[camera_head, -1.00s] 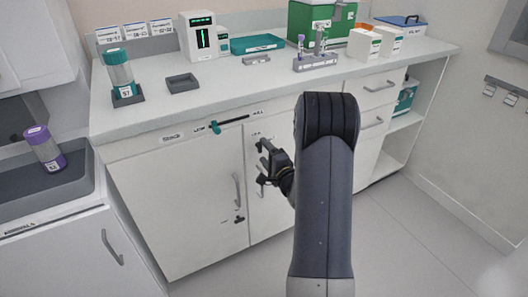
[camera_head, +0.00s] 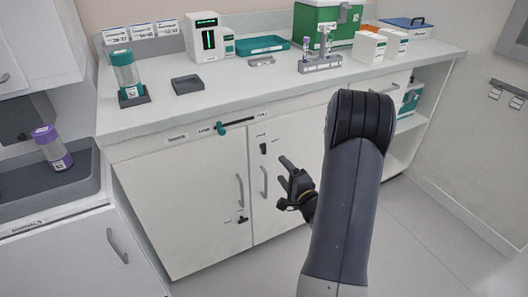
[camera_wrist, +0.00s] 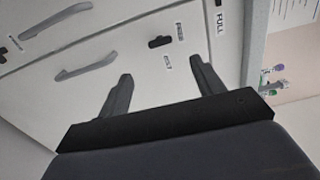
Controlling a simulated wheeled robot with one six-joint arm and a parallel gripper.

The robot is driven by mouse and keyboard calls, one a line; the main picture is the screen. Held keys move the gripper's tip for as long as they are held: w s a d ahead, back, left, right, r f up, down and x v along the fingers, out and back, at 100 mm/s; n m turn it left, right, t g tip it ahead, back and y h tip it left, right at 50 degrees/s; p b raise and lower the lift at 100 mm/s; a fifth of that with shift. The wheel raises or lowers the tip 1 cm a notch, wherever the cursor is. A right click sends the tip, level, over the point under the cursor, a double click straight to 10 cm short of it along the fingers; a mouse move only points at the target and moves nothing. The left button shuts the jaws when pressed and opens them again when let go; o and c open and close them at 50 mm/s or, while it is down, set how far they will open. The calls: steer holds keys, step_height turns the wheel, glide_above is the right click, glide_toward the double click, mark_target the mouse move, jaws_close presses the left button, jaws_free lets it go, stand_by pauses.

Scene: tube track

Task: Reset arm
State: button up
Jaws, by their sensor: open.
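My gripper (camera_head: 287,178) is in front of the white cabinet doors (camera_head: 190,205), below the counter's front edge. In the wrist view my gripper (camera_wrist: 160,90) shows two dark fingers spread apart with nothing between them. It faces the cabinet front, near a small black latch (camera_wrist: 159,42) and a label reading FULL. My dark grey arm covers part of the cabinet's right side in the head view.
The counter (camera_head: 225,95) holds a teal-capped tube (camera_head: 126,75) in a stand, a grey tray (camera_head: 187,84), a white device (camera_head: 206,38), a tube rack (camera_head: 320,63) and a green box (camera_head: 312,25). A purple-capped tube (camera_head: 52,147) leans in a grey basin at left. The floor at right is clear.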

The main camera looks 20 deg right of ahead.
mark_target(265, 150)
steer(key=w+b, duration=0.1)
steer(key=w, duration=0.9)
steer(key=shift+w+a, duration=0.15)
steer(key=shift+a, duration=0.05)
steer(key=shift+w+n, duration=0.2)
steer(key=shift+n, duration=0.1)
steer(key=shift+s, duration=0.1)
